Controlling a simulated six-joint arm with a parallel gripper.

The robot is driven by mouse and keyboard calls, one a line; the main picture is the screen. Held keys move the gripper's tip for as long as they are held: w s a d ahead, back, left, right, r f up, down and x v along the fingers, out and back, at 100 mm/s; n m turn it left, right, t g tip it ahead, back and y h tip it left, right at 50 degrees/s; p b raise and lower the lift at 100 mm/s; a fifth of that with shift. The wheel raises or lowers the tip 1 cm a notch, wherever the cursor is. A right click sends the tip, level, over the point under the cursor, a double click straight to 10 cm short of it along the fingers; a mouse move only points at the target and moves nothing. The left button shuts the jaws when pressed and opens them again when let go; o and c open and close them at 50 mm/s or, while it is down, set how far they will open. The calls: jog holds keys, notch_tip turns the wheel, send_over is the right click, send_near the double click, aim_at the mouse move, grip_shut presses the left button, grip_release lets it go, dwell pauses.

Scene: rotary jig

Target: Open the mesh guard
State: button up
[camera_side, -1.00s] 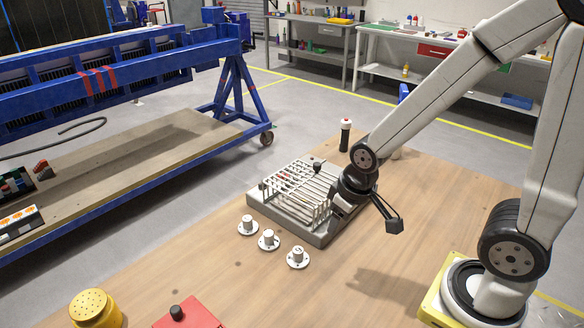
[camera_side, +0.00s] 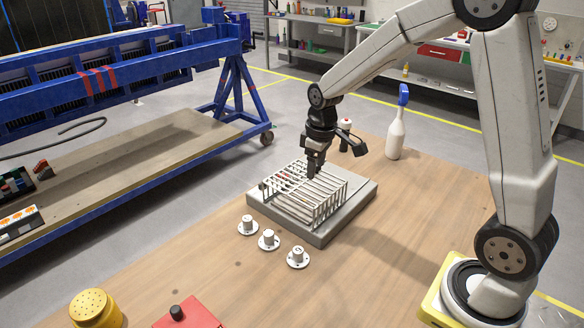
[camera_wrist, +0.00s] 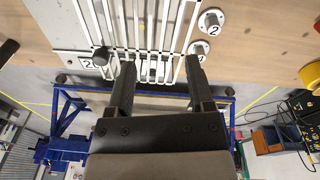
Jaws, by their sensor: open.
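The mesh guard (camera_side: 305,195), a cage of pale parallel bars, lies over the grey jig base (camera_side: 318,238) in the side view. It also shows at the top of the wrist view (camera_wrist: 146,24). My gripper (camera_side: 313,172) points down at the guard's far edge in the side view. In the wrist view my gripper (camera_wrist: 160,68) is open, its two fingers apart with guard bars visible between them. A black knob (camera_wrist: 101,56) shows left of the fingers beside a number plate. I cannot tell whether the fingertips touch the bars.
A yellow perforated-top container (camera_side: 95,308) and red box (camera_side: 190,313) are at the near edge. The tabletop to the right is clear.

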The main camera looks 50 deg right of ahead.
jog(key=w+d, duration=0.2)
jog(key=d, duration=0.1)
jog(key=w+d+r+n, duration=0.1)
jog(key=w+d, duration=0.1)
jog(key=w+d+r+n+g, duration=0.1)
jog(key=d, duration=0.2)
jog(key=shift+w+d, duration=0.35)
jog(key=shift+w, duration=0.05)
jog(key=shift+f, duration=0.15)
jog(key=shift+f, duration=3.85)
grip_shut()
